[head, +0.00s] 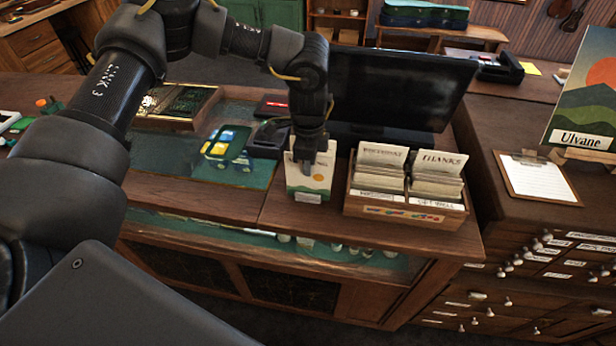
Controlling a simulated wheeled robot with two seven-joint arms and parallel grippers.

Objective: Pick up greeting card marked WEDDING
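A wooden card box (408,214) stands on the counter, with cards in two columns. The back right card (440,161) reads THANKS and a front right one (434,205) seems to read GET WELL. The back left card (382,154) has lettering too small to read surely, and so does the front left one (378,195); I cannot tell which is WEDDING. My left gripper (312,162) points down, left of the box, over a small pale upright card or packet (308,188) with an orange dot. Whether it grips this is unclear. My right gripper is not in view.
A dark monitor or laptop screen (394,88) stands right behind the box. A green mat (190,165) with a phone-like device (228,145) lies left. Bare counter lies in front of the box.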

